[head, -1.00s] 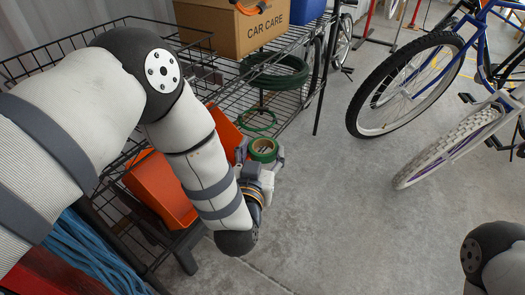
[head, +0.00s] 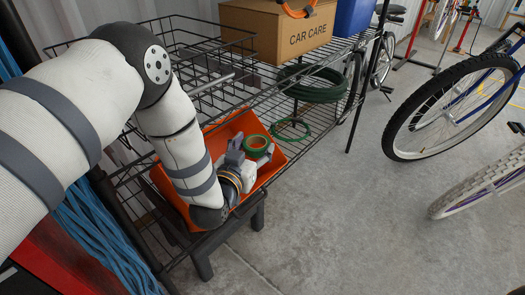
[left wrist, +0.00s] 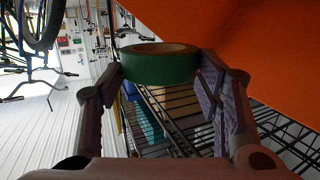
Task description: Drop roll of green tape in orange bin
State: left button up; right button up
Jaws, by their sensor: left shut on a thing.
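The roll of green tape (head: 257,144) is held in my left gripper (head: 251,154), over the orange bin. In the left wrist view the green tape (left wrist: 160,64) sits between the two fingers of the left gripper (left wrist: 158,72), which touch it on both sides. The orange bin (head: 276,164) is an open-topped bin on the shelf, partly hidden behind my left forearm and hand. Its orange wall (left wrist: 280,50) fills the upper right of the left wrist view, close to the tape. My right gripper is not visible.
A black wire shelf (head: 230,97) holds the bin, a green hose coil (head: 312,92), a thin green ring (head: 291,128) and a CAR CARE box (head: 280,35). Blue rope (head: 85,235) hangs at lower left. Bicycles (head: 430,105) stand right; the concrete floor between is clear.

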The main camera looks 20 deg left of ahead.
pick_arm(q)
jog(key=shift+w+a+f, duration=0.1)
jog(key=shift+a+f, duration=0.05)
jog(key=shift+a, duration=0.2)
jog(key=o, duration=1.2)
jog(key=s, duration=0.4)
jog(key=s+r, duration=0.1)
jog(key=s, duration=0.7)
jog(key=shift+d+r, duration=0.3)
jog(key=shift+r, duration=0.1)
